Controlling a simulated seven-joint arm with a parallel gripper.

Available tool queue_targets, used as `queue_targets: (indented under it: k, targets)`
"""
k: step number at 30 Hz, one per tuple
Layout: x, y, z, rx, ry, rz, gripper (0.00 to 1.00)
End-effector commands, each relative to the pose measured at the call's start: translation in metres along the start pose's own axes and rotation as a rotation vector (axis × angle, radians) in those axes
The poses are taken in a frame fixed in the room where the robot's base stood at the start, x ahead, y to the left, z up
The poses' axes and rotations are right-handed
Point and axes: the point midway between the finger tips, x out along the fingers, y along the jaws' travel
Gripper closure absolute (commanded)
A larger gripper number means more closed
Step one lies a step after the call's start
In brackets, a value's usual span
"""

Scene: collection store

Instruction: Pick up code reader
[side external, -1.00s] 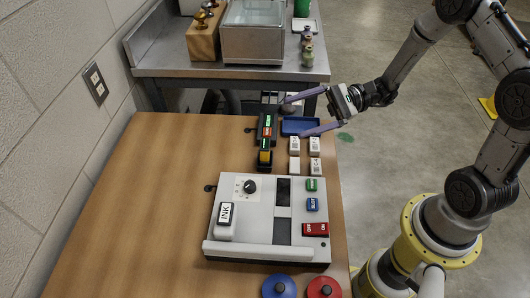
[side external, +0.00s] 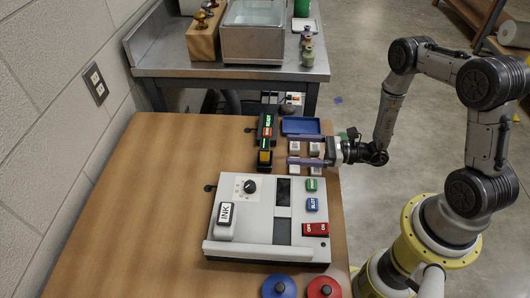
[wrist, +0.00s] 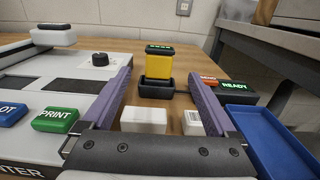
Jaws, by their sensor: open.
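The code reader appears to be the yellow block with a black, green-lettered top (wrist: 158,64). It stands upright in a black holder (wrist: 156,88) in the wrist view. In the side view the yellow block (side external: 265,157) is at the near end of a black strip. My gripper (side external: 292,151) is open and level, its purple fingers pointing left at the reader from the right. In the wrist view my gripper's fingertips (wrist: 160,78) lie on either side of the reader, which is ahead of them and untouched. The reader's lower part is hidden in the holder.
Small white blocks (wrist: 143,119) stand below and between my fingers. A blue tray (side external: 300,120) is just beyond them. A grey machine (side external: 230,245) with INK, PRINT and red switches is on the near side. READY and red indicators (wrist: 236,86) stand right of the reader.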

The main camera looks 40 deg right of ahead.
Motion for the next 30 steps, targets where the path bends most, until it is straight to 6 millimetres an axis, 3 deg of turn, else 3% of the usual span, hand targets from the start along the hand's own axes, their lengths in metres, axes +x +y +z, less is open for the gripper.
queue_targets:
  k: [11,21,29,30]
  targets:
    - [0.029,0.001,0.0,-0.001,-0.001,0.003,0.07]
    - [0.07,0.002,-0.002,0.0,-0.001,0.003,0.07]
    - [0.072,0.001,-0.002,0.0,-0.001,0.0,0.07]
    - [0.072,0.001,-0.002,0.0,-0.001,0.0,0.13]
